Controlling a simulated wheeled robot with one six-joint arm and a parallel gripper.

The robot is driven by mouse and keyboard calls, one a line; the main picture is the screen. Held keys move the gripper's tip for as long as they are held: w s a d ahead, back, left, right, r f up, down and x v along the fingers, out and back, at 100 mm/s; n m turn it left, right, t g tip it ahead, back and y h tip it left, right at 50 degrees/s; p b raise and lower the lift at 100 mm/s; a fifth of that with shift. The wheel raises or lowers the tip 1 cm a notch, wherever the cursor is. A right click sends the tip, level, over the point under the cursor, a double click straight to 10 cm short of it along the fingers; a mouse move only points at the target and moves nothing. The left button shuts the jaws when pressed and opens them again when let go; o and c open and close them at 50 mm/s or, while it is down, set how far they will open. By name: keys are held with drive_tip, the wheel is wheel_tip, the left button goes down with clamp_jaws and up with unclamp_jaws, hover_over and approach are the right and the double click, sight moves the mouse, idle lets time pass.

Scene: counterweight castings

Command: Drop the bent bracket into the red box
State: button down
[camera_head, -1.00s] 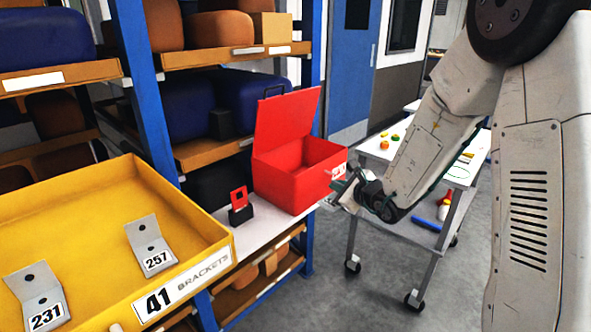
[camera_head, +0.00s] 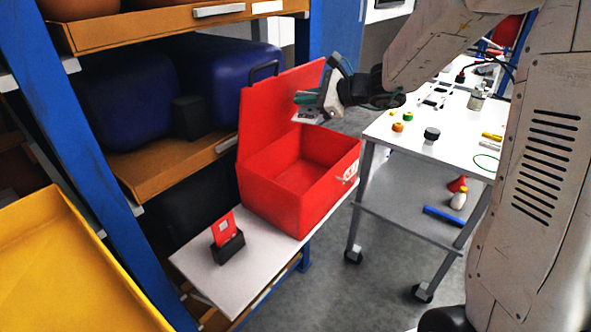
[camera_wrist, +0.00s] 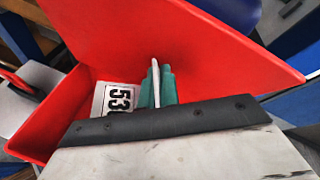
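The red box (camera_head: 300,190) stands on a white shelf board with its lid (camera_head: 275,120) raised at the back. The visible part of its inside looks empty. My gripper (camera_head: 310,97) is above the box, near the lid's right side. It is shut on the bent bracket (camera_head: 322,116), a small grey piece.
A black holder with a red card (camera_head: 226,240) stands left of the box. The yellow bin (camera_head: 70,265) is at the lower left. A blue rack post (camera_head: 75,150) rises beside it. A wheeled cart (camera_head: 420,140) with small parts stands at the right.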

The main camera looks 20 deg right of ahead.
drive_tip(key=shift+f, duration=2.9)
drive_tip(key=c, duration=1.6)
unclamp_jaws()
drive_tip(key=shift+o, duration=0.2)
drive_tip(key=v, duration=0.8)
